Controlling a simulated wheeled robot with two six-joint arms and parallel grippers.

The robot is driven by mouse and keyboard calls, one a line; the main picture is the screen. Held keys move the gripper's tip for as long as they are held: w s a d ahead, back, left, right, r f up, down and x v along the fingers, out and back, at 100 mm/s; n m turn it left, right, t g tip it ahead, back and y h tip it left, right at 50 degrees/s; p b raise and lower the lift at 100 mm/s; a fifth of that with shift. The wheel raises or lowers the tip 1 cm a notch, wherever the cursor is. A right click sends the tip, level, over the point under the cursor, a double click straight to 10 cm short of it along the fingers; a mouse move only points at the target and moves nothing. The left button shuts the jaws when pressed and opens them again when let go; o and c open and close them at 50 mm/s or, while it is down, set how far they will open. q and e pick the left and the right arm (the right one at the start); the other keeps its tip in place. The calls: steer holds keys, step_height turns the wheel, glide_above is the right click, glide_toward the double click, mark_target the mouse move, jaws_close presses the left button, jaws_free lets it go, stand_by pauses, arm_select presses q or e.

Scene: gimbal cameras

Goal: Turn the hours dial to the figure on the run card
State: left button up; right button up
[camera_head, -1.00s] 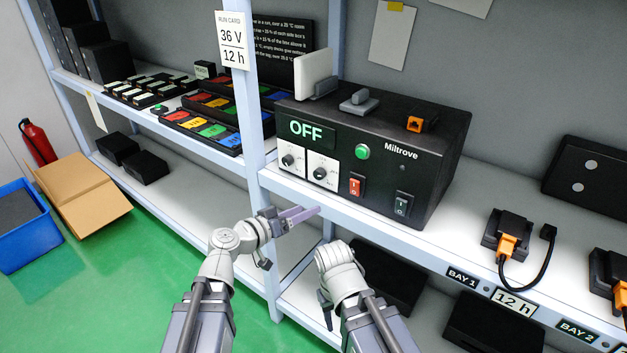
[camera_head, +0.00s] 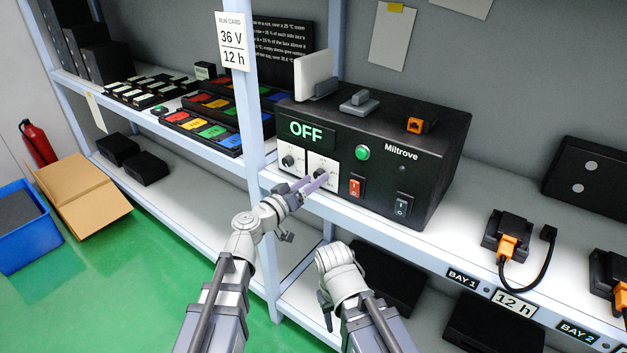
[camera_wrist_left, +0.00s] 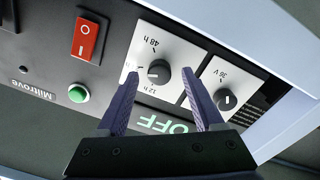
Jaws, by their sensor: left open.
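The run card (camera_head: 232,40) on the shelf post reads 36 V and 12 h. The hours dial (camera_wrist_left: 158,73) is a black knob on a white plate of the black Miltrove unit (camera_head: 400,145), with 12 h and 48 h marks. Its pale pointer seems to lie on the side between those marks; the exact setting is unclear. My left gripper (camera_head: 316,181) is open in front of this dial. In the left wrist view its fingertips (camera_wrist_left: 159,75) lie either side of the knob; contact cannot be told. My right gripper (camera_head: 327,316) hangs low before the shelf, its jaws unclear.
The voltage dial (camera_head: 292,161) sits beside the hours dial, near the left finger. The display (camera_head: 306,130) reads OFF. A green button (camera_head: 362,152), a red switch (camera_head: 356,187) and a black switch (camera_head: 402,205) are to the right. The shelf post (camera_head: 257,120) stands left.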

arm_select(q)
steer(key=shift+w+d, duration=0.35)
jaws_close()
stand_by(0.4)
